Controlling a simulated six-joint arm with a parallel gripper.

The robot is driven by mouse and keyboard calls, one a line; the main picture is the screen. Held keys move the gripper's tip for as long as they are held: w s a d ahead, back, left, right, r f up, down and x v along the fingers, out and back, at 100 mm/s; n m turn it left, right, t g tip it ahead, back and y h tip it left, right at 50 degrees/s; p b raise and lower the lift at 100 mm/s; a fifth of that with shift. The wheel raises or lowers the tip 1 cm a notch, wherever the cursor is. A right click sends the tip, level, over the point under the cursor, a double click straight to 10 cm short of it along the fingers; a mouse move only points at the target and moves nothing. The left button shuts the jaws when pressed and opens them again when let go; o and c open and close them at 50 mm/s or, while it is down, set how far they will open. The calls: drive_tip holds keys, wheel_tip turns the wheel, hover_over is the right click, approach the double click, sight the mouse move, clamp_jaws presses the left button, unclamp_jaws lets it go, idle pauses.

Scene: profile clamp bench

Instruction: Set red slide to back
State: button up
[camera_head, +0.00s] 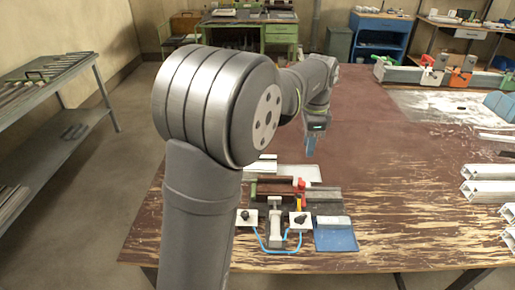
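A small red part (301,186), which looks like the red slide, sits at the right end of a dark clamp fixture (325,194) near the front of the table. A yellow-orange piece (299,202) is just below it. My gripper (310,148) points down above the table, behind the red part and apart from it. Its fingers are small and blue-grey here, and I cannot tell whether they are open or shut.
Two white plates with black knobs (298,219) and a blue tube (272,250) lie in front. A blue tray (335,238) is at their right. White profiles (488,172) lie at the right edge. The middle of the brown table (405,185) is clear.

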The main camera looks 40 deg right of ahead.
sight(303, 183)
drive_tip(key=f+n, duration=0.3)
drive_tip(key=f, duration=0.2)
drive_tip(key=f+n, duration=0.3)
drive_tip(key=f, duration=0.2)
drive_tip(key=d+f+n, duration=0.1)
drive_tip(key=f+n, duration=0.2)
drive_tip(key=f, duration=0.3)
drive_tip(key=shift+w, duration=0.4)
drive_tip(key=shift+r, duration=0.1)
clamp_jaws()
